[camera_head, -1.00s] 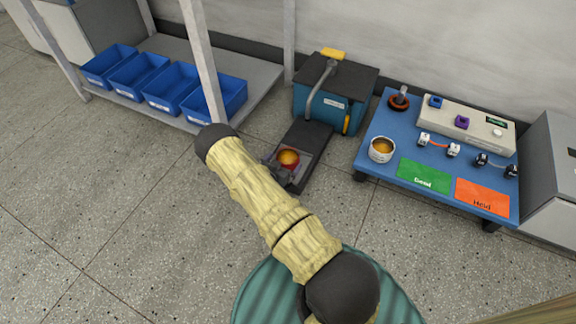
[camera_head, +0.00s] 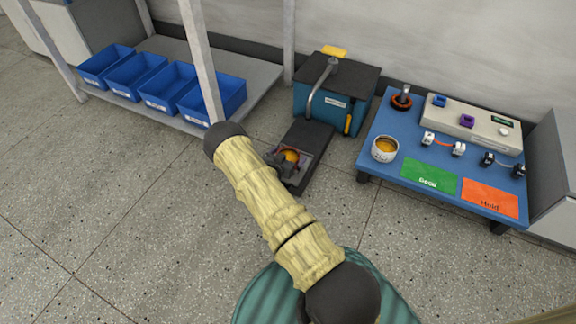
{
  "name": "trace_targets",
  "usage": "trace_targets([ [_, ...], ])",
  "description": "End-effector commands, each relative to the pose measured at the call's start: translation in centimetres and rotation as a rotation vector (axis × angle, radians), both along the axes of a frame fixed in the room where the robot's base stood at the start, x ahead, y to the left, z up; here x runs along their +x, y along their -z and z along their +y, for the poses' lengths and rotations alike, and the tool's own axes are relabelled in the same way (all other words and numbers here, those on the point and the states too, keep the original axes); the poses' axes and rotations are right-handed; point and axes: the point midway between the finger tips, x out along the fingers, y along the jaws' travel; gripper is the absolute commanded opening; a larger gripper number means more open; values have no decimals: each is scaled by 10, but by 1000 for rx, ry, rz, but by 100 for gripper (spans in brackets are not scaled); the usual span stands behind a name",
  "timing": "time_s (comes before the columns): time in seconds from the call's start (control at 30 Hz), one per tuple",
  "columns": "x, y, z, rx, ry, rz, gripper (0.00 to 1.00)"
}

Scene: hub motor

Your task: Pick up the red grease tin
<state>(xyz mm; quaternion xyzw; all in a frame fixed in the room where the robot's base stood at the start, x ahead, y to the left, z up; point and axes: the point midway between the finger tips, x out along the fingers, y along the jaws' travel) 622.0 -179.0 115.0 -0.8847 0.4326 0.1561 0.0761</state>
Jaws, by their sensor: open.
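The red grease tin (camera_head: 292,156), with orange-yellow grease in its top, sits on the dark low platform (camera_head: 308,148) in front of the teal machine. My gripper (camera_head: 284,162) is open, with its dark fingers at the tin's left side and partly over it. The gripper hides part of the tin, and I cannot tell whether the fingers touch it. My pale, wood-textured arm reaches up to it from the bottom of the view.
The teal machine (camera_head: 361,108) with a grey pipe stands just behind. On the right, a blue table (camera_head: 395,115) holds a white tin (camera_head: 384,149), green and orange mats, and small parts. Blue bins (camera_head: 213,102) stand on a shelf at left. Floor at left is clear.

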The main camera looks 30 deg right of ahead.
Motion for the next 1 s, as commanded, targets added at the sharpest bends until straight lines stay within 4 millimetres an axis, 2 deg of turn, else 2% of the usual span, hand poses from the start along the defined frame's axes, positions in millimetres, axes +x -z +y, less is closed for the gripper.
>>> trace_targets([
  [0.57, 1, 0, -1, 1, -1, 0, 100],
  [0.8, 1, 0, -1, 1, -1, 0, 54],
  [0.87, 2, 0, -1, 0, -1, 0, 50],
  [1.0, 2, 0, -1, 0, -2, -1, 50],
])
